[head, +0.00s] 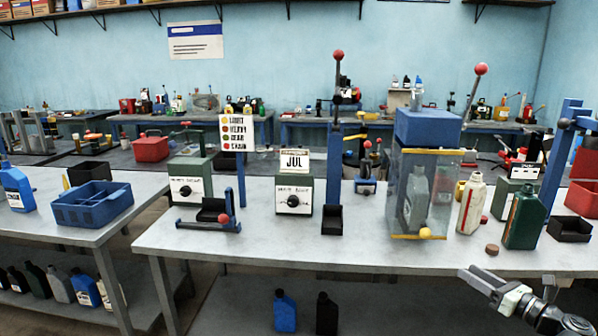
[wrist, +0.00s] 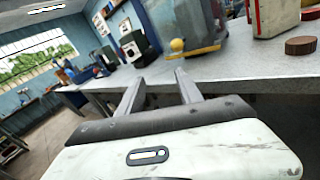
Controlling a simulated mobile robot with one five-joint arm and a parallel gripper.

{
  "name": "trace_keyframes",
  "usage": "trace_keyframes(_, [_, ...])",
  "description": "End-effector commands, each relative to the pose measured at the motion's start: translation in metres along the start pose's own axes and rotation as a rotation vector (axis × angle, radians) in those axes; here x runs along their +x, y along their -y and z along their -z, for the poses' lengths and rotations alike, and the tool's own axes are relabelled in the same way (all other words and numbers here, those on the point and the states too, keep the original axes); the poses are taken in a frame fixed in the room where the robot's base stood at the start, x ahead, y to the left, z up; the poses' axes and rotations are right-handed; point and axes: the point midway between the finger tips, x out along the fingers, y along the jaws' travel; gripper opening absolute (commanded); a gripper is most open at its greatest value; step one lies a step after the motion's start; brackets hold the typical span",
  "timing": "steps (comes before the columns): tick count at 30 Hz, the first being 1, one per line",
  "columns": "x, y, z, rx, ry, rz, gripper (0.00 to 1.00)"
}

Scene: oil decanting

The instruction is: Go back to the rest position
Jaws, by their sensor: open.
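My gripper (head: 478,284) is at the lower right of the head view, in front of the bench's front edge and a little below the top. In the wrist view my gripper (wrist: 158,82) points at the bench edge, with its two fingers apart and nothing between them. The grey bench (head: 270,245) carries a clear-walled cabinet (head: 410,130) with a blue top and a grey bottle (head: 416,195) inside. A cream bottle (head: 471,207) and a dark green bottle (head: 524,217) stand right of it. A red-brown cap (head: 492,250) lies in front of them.
Two green dial boxes (head: 190,190) (head: 294,195) and a black tray (head: 570,229) stand on the bench. A blue crate (head: 92,204) sits on the left table. Blue and black bottles (head: 285,311) (head: 326,314) stand below the bench. The bench's front strip is mostly clear.

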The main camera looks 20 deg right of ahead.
Motion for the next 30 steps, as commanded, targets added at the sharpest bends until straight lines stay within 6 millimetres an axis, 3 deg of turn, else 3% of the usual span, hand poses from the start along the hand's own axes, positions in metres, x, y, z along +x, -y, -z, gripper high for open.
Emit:
trace_keyframes(8, [0.057, -0.035, 0.007, 0.000, -0.021, -0.104, 0.42])
trace_keyframes(14, [0.117, -0.085, 0.017, -0.002, -0.048, -0.224, 0.42])
trace_keyframes(17, [0.154, -0.122, 0.030, -0.009, -0.088, -0.303, 0.42])
trace_keyframes(20, [0.197, -0.176, 0.055, -0.032, -0.163, -0.403, 0.42])
trace_keyframes(24, [0.249, -0.274, 0.111, -0.169, -0.322, -0.584, 0.42])
trace_keyframes(27, [0.268, -0.343, 0.159, -0.358, -0.436, -0.733, 0.42])
trace_keyframes(30, [0.272, -0.403, 0.207, -0.607, -0.530, -0.898, 0.42])
